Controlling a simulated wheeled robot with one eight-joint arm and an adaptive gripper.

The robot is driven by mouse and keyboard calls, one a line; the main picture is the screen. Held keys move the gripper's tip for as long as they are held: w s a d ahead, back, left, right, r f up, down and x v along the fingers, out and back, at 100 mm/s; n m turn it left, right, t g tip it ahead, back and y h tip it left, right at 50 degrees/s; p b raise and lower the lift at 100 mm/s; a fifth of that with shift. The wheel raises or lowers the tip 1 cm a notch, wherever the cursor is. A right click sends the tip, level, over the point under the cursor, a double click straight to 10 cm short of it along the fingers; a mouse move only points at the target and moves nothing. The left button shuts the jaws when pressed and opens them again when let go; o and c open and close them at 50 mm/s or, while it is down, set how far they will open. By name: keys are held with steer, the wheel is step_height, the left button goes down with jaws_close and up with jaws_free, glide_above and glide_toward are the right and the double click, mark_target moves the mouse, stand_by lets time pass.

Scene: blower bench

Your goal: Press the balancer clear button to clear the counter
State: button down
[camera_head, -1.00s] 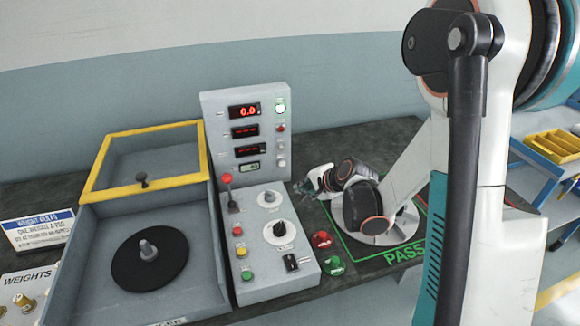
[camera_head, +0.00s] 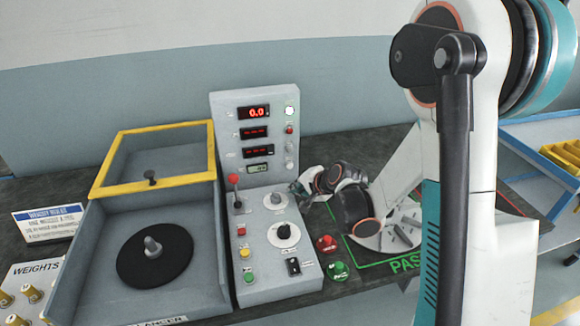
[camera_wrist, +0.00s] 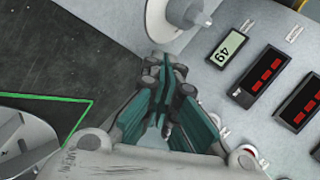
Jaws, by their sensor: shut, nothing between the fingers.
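The grey balancer control panel (camera_head: 252,130) stands upright behind a sloped console. It has red digit displays, the top one (camera_head: 254,112) reading 0.0, and a small LCD (camera_head: 258,168), also seen in the wrist view (camera_wrist: 228,48). Its right column holds a lit white-green button (camera_head: 290,110), a small red button (camera_head: 289,130) and pale buttons below (camera_head: 289,147). The labels are too small to tell which is clear. My gripper (camera_head: 299,190) is shut and empty, close to the panel's lower right edge. In the wrist view my gripper (camera_wrist: 166,72) partly covers the buttons.
The console has a red-knobbed lever (camera_head: 234,180), round dials (camera_head: 284,235) and coloured buttons (camera_head: 245,253). Red (camera_head: 326,243) and green (camera_head: 338,270) buttons sit right of it. A yellow-framed balancer box (camera_head: 152,187) and weights tray (camera_head: 22,278) are left.

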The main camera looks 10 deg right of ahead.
steer(key=shift+w, duration=3.25)
steer(key=shift+w, duration=0.15)
steer(key=shift+w, duration=0.3)
steer(key=shift+w, duration=0.35)
steer(key=shift+s, duration=0.8)
steer(key=shift+s+b, duration=0.65)
steer(key=shift+s, duration=1.9)
